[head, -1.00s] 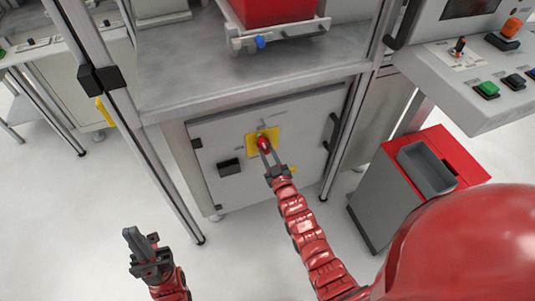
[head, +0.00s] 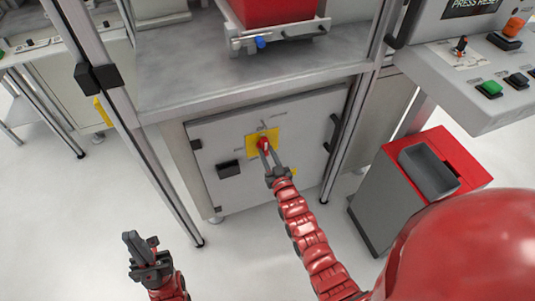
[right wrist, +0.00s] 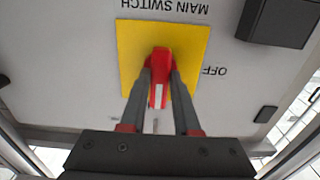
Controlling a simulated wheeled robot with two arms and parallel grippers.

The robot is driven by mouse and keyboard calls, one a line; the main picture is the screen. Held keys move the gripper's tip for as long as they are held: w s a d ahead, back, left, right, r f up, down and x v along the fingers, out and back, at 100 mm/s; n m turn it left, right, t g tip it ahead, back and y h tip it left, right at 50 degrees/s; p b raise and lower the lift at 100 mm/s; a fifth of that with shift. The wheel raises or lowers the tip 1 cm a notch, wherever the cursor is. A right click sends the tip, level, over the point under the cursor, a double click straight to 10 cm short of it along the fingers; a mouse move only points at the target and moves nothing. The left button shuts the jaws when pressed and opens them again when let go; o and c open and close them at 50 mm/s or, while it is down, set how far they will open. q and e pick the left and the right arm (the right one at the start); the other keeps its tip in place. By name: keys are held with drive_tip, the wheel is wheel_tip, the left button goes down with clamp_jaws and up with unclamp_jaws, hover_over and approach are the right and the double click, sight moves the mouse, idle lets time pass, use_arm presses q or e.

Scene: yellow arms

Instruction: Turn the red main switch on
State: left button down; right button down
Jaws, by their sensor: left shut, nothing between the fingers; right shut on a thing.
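The red main switch (head: 264,143) is a red handle on a yellow plate (head: 250,142), on the grey cabinet door under the worktable. In the right wrist view, which shows the lettering upside down, the handle (right wrist: 160,68) has a white stripe pointing down the picture, away from MAIN SWITCH, with OFF off to the right side. My right gripper (head: 268,156) is shut on the handle, one finger on each side; it also shows in the wrist view (right wrist: 161,95). My left gripper (head: 137,246) is shut and empty, low at left, apart from the cabinet.
A control panel (head: 473,88) with buttons stands at upper right; its screen (head: 472,8) reads PRESS RESET. A grey and red bin (head: 380,205) stands right of the cabinet. A metal frame post (head: 150,150) rises left of the door.

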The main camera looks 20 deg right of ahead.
drive_tip(key=c, duration=0.6)
unclamp_jaws()
drive_tip(key=shift+c, duration=0.2)
drive_tip(key=s, duration=1.7)
drive_tip(key=shift+s+d, duration=0.2)
drive_tip(key=shift+d, duration=0.1)
drive_tip(key=shift+r, duration=0.1)
